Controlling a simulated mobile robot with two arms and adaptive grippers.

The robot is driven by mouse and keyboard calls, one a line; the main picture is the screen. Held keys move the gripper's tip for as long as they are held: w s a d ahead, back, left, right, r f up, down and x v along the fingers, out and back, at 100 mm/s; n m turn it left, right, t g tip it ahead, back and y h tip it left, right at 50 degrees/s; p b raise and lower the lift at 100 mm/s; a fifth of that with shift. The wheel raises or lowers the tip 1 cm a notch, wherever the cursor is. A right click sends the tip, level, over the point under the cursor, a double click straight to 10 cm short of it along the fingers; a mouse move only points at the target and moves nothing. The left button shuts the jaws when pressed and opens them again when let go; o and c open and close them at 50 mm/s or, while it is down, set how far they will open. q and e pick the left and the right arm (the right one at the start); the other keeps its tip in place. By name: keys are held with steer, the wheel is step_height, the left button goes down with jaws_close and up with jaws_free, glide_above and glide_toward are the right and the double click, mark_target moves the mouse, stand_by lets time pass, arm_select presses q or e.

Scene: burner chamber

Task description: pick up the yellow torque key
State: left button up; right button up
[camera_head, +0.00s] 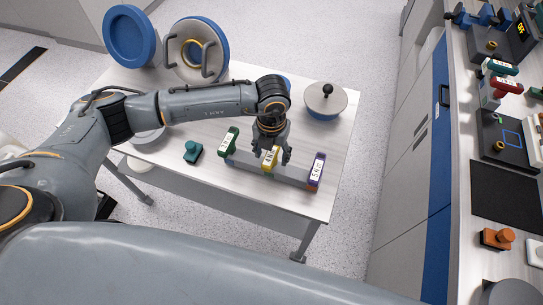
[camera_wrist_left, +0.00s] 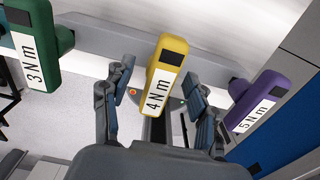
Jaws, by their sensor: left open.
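The yellow torque key (camera_head: 269,160), labelled 4 Nm, stands in the middle of a grey rack (camera_head: 290,178) on the white table. My left gripper (camera_head: 273,156) is open and reaches down over it from above. In the left wrist view the yellow key (camera_wrist_left: 165,62) lies between the two spread fingers of the left gripper (camera_wrist_left: 160,88), with a gap on each side. A green key (camera_head: 228,141) labelled 3 Nm stands left of it, and a purple key (camera_head: 316,171) labelled 5 Nm stands right. The right gripper is not seen.
A round lidded pot (camera_head: 325,101) stands behind the rack to the right. A teal object (camera_head: 193,152) lies left of the green key. A blue disc (camera_head: 131,36) and a handled flange (camera_head: 199,50) stand at the table's back. A bench with devices runs along the right.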

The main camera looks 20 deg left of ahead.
arm_select(q)
jaws_close()
steer(key=shift+r, duration=0.1)
steer(key=shift+r+p, duration=0.2)
steer(key=shift+p, duration=0.15)
steer(key=shift+r, duration=0.25)
step_height(320, 180, up, 9)
steer(key=b, duration=0.2)
steer(key=shift+f+b, duration=0.1)
steer(key=shift+b, duration=0.3)
steer(key=shift+r, duration=0.35)
